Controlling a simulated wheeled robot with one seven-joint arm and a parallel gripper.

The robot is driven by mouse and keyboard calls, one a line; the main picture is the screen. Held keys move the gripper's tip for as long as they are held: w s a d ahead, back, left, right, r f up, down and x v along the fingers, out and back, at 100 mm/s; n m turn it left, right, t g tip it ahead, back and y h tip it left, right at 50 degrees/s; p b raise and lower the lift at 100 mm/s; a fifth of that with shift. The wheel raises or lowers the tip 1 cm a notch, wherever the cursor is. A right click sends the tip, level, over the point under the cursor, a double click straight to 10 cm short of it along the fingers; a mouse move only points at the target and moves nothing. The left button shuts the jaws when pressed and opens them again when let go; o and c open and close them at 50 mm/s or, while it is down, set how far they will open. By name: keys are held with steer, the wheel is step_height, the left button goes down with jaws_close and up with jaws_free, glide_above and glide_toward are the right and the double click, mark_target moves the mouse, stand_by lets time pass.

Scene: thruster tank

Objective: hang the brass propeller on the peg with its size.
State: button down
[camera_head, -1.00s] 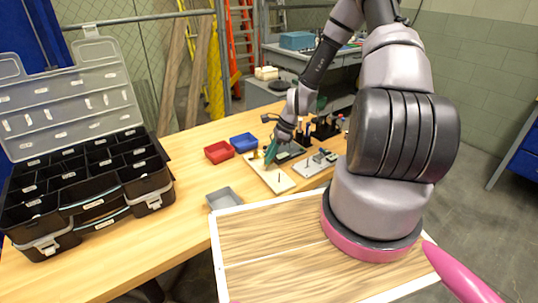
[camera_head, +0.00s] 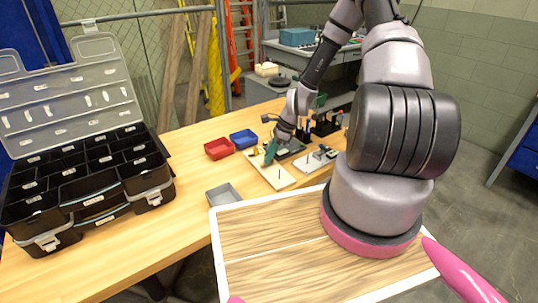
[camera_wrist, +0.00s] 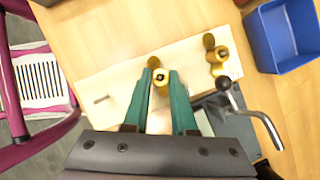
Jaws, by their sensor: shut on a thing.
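A brass propeller (camera_wrist: 160,78) is between the green fingers of my gripper (camera_wrist: 158,88) in the wrist view, over a pale board. My gripper is shut on it. In the head view my gripper (camera_head: 269,154) is low over the same board (camera_head: 281,183), and the propeller is too small to tell apart there. A bare thin peg (camera_wrist: 101,99) stands on the board left of my fingers. More brass pieces (camera_wrist: 217,60) are at the board's right end. I cannot tell whether the held propeller touches a peg or the board.
A grey clamp-like tool with a bent metal handle (camera_wrist: 268,128) is close to my right finger. A blue bin (camera_head: 243,139), a red bin (camera_head: 219,149) and a grey tray (camera_head: 223,195) are nearby. An open black toolbox (camera_head: 85,190) stands at the left.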

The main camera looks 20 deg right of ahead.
steer(key=shift+f, duration=0.3)
stand_by(0.5)
steer(key=c, duration=0.6)
jaws_free()
steer(key=shift+c, duration=0.2)
steer(key=w+a+v, duration=0.1)
steer(key=v, duration=1.3)
steer(key=shift+s+a+r, duration=0.15)
steer(key=shift+s+r, duration=0.3)
steer(key=shift+r, duration=0.05)
